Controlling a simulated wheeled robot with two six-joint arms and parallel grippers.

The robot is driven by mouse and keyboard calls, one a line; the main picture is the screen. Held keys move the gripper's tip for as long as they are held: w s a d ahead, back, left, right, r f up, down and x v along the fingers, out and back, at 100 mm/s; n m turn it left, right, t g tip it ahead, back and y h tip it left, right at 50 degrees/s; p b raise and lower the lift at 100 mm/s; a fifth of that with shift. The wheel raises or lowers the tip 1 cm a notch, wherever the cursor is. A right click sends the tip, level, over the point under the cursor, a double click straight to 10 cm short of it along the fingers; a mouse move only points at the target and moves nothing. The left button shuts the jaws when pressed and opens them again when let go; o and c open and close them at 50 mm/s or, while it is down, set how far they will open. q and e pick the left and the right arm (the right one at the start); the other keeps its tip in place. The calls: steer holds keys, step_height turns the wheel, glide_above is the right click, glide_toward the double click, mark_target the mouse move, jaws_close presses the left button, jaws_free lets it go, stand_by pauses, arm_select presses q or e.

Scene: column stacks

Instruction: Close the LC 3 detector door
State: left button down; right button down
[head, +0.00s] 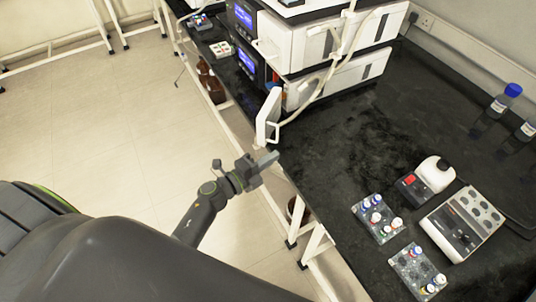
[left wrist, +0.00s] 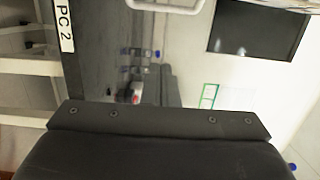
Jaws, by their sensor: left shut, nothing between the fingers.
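An open white door (head: 268,116) stands out from the lower front corner of the instrument stack in the head view, near the bench edge. No label on it is readable, so I cannot tell which LC it belongs to. My left gripper (head: 268,158) is shut and empty, just in front of and below the door at the bench edge, apart from it. In the left wrist view the dark gripper body fills the bottom. A white rounded frame shows at the top there; I cannot tell what it is. My right gripper is not in view.
The white instrument stack (head: 330,50) has tubing down its side. Two vial racks (head: 378,218) (head: 417,272), a small white device (head: 432,175), a larger one (head: 462,223) and blue-capped bottles (head: 497,105) stand on the black bench (head: 335,150). The bench middle is clear.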

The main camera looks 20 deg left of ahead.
mark_target(276, 141)
arm_select(q)
steer(key=x, duration=0.7)
steer(key=a, duration=0.4)
steer(key=shift+w+a+f, duration=0.1)
steer(key=shift+w+a, duration=0.1)
steer(key=shift+w, duration=0.1)
